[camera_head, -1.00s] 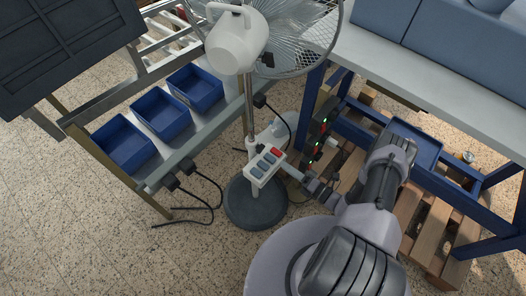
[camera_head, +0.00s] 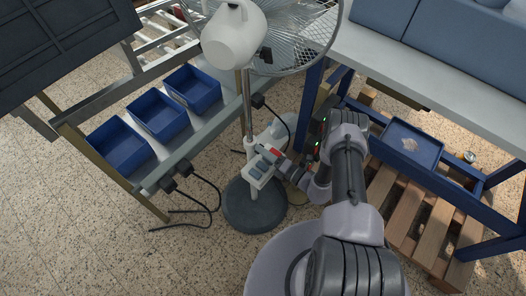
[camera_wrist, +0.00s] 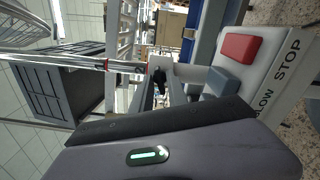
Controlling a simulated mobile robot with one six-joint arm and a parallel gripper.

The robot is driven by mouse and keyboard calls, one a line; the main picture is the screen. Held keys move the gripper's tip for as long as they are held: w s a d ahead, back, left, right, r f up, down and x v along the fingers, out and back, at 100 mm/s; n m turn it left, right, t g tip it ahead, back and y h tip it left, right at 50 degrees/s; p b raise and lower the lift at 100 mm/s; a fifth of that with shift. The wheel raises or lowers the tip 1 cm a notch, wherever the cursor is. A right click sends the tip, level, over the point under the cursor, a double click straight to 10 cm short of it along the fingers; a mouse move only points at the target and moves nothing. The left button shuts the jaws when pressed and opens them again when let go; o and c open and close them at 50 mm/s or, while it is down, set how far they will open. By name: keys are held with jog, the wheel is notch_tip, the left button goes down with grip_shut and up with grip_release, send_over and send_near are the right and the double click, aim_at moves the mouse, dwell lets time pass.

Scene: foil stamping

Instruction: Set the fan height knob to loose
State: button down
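The pedestal fan's chrome pole (camera_head: 247,105) rises from a round dark base (camera_head: 254,206). A white control box (camera_head: 258,173) with a red key and grey keys is on the pole. It also shows in the wrist view (camera_wrist: 265,70), lettered SLOW and STOP. A small black part, which looks like the height knob (camera_wrist: 158,75), is beside the pole in the wrist view. My gripper (camera_wrist: 160,86) seems open, with its two fingers on either side of that part; I cannot tell whether they touch it. In the head view the knob is hidden and my gripper is behind the control box.
Blue bins (camera_head: 158,117) stand on a rack at left. A blue-legged workbench (camera_head: 440,75) is at right, with a blue tray (camera_head: 412,142) and wooden pallet (camera_head: 408,205) below. Black cables (camera_head: 205,195) hang near the fan base. The fan's cage (camera_head: 300,40) is overhead.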

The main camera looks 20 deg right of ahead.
jog(key=shift+n, duration=0.4)
jog(key=n, duration=0.5)
jog(key=shift+n, duration=0.4)
jog(key=n, duration=0.3)
jog(key=shift+n, duration=2.1)
jog(key=c, duration=1.5)
grip_release()
jog(key=shift+c, duration=0.2)
jog(key=shift+s+d, duration=0.1)
